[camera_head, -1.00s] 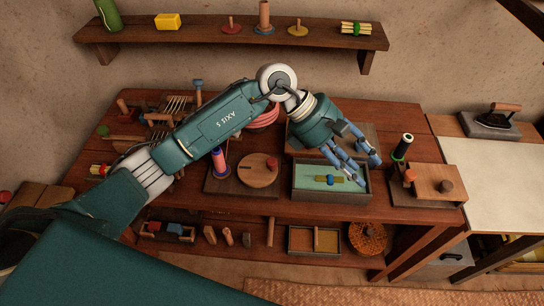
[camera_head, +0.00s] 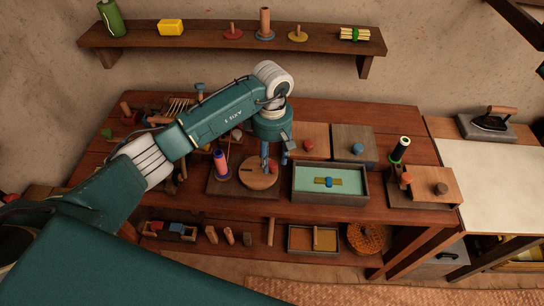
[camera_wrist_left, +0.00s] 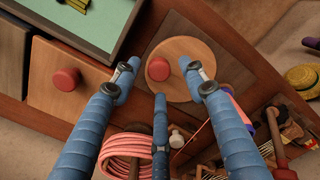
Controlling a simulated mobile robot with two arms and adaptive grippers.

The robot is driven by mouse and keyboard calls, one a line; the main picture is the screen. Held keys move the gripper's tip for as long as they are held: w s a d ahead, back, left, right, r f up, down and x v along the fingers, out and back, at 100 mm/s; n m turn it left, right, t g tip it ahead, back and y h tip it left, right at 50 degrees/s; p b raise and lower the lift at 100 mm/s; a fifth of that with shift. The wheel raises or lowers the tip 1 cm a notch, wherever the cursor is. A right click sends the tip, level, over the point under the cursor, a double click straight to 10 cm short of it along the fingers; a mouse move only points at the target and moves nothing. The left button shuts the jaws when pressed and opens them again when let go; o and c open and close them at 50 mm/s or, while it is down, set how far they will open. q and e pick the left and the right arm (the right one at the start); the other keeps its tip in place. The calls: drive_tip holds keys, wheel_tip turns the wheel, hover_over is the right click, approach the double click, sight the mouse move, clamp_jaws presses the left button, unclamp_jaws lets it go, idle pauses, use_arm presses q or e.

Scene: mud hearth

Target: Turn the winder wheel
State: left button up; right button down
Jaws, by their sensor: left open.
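The winder wheel (camera_head: 258,178) is a round, flat wooden disc on a dark board (camera_head: 228,188) beside a spool of pink and purple thread (camera_head: 221,168). In the left wrist view the wheel (camera_wrist_left: 185,52) carries a red knob (camera_wrist_left: 158,68) off its middle. My left gripper (camera_head: 274,160) is over the far side of the wheel, pointing down, and partly hides it. In the wrist view the open gripper (camera_wrist_left: 160,82) has its fingers on either side of the knob, with nothing held. I cannot tell how high above it the tips are. My right gripper is not in view.
A green-lined tray (camera_head: 330,197) stands right of the wheel. Two boxes with a red knob (camera_head: 308,146) and a blue knob (camera_head: 357,148) are behind it. A wooden block with a dark spool (camera_head: 400,150) stands at the right. A coil of pink cord (camera_wrist_left: 125,150) lies near the fingers.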

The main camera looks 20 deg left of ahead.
use_arm(q)
drive_tip(key=shift+f, duration=0.85)
clamp_jaws()
